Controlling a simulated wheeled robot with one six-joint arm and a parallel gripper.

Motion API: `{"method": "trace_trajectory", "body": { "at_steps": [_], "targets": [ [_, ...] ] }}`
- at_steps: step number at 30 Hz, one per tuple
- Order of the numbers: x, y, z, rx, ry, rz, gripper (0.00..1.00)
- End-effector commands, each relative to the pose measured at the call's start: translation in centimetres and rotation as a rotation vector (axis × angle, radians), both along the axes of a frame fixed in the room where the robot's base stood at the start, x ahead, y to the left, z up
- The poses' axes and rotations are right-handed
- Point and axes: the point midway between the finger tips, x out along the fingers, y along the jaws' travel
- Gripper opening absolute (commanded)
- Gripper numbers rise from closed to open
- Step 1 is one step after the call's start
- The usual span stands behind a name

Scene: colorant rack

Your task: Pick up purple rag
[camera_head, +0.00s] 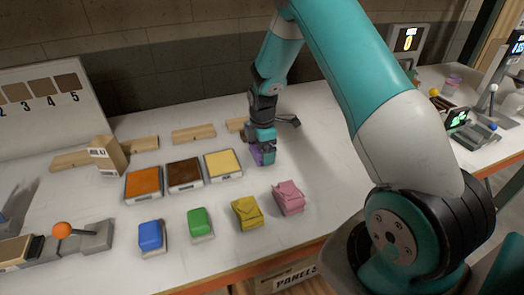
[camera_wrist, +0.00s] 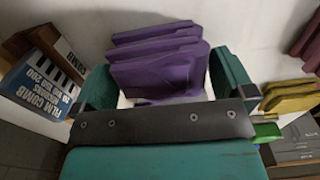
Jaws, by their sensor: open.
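The purple rag (camera_wrist: 160,55) is folded in several layers and lies on the white worktop. In the wrist view it is between the two teal fingers of my gripper (camera_wrist: 163,82), with a gap showing near the right finger. In the head view only a small part of the purple rag (camera_head: 256,155) shows, behind and beside my gripper (camera_head: 264,157), which points down over it. My gripper is open. Whether the left finger touches the rag is unclear.
A yellow rag (camera_head: 246,213) and a pink rag (camera_head: 288,197) lie in front. Orange (camera_head: 143,184), brown (camera_head: 185,173) and cream (camera_head: 223,164) pads lie to the left. A dark flat tool (camera_head: 288,121) lies just behind my gripper. A printed box (camera_wrist: 42,75) stands close by.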

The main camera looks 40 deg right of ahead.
Motion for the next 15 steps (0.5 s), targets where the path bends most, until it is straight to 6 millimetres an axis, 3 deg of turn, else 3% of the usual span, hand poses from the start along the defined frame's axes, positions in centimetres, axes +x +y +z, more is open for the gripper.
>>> {"method": "trace_trajectory", "body": {
  "at_steps": [2, 3, 7, 15],
  "targets": [
    [0.01, 0.0, 0.0, 0.0, 0.0, 0.0, 1.0],
    [0.02, -0.01, 0.0, 0.0, 0.0, 0.0, 0.95],
    [0.02, 0.0, 0.02, 0.0, 0.0, 0.0, 0.66],
    [0.03, 0.0, 0.1, 0.0, -0.001, 0.0, 0.62]
  ]
}}
